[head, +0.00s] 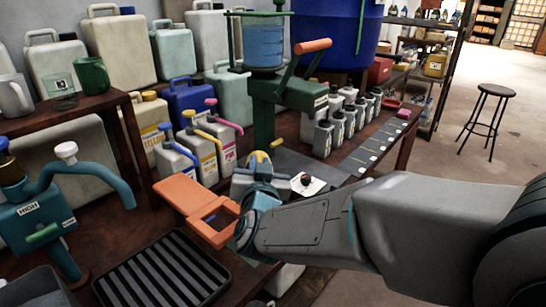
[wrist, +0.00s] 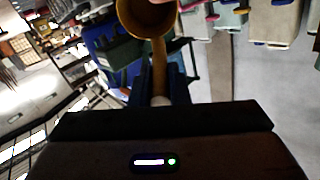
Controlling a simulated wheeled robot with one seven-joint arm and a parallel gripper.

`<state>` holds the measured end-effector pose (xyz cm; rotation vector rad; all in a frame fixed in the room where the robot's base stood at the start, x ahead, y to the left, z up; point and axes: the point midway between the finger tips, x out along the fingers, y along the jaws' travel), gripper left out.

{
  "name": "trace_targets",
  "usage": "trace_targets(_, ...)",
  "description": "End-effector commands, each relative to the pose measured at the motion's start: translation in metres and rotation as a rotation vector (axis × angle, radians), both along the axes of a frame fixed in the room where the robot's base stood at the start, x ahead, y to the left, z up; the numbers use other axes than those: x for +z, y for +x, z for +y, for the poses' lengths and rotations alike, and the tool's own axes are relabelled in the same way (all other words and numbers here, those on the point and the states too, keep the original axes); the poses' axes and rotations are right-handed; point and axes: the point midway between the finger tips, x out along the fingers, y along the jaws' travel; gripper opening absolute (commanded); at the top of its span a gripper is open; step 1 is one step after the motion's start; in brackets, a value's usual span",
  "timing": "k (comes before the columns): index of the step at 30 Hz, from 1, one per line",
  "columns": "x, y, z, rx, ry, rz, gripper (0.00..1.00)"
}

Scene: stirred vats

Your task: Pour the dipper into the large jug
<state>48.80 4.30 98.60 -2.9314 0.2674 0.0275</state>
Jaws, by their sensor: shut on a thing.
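My gripper (wrist: 160,88) is shut on the handle of the dipper. The dipper (wrist: 148,22) shows in the wrist view as a brownish-gold round cup on a straight handle, its top cut off by the frame edge. In the head view my gripper (head: 258,185) is above the bench, largely behind my own wrist, and the dipper is hard to make out there. What the cup holds is unclear. Several large pale jugs stand along the back, one at upper left (head: 120,48); I cannot tell which is the large jug.
A black slatted tray (head: 160,268) is at the front left, beside a teal tap (head: 35,215). A green press (head: 280,105), small grey bottles (head: 338,125) and yellow-labelled cans (head: 205,155) stand behind. Open floor is at right.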

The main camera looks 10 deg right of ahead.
Motion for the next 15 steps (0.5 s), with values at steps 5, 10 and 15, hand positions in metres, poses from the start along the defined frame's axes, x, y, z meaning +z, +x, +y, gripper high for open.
trace_targets(5, 0.0069, 0.0034, -0.0005, -0.001, 0.004, 0.036, 0.0)
trace_targets(10, 0.0084, 0.007, -0.0008, 0.0, 0.01, 0.067, 0.0)
trace_targets(15, 0.0102, 0.0101, -0.001, 0.001, 0.013, 0.096, 0.0)
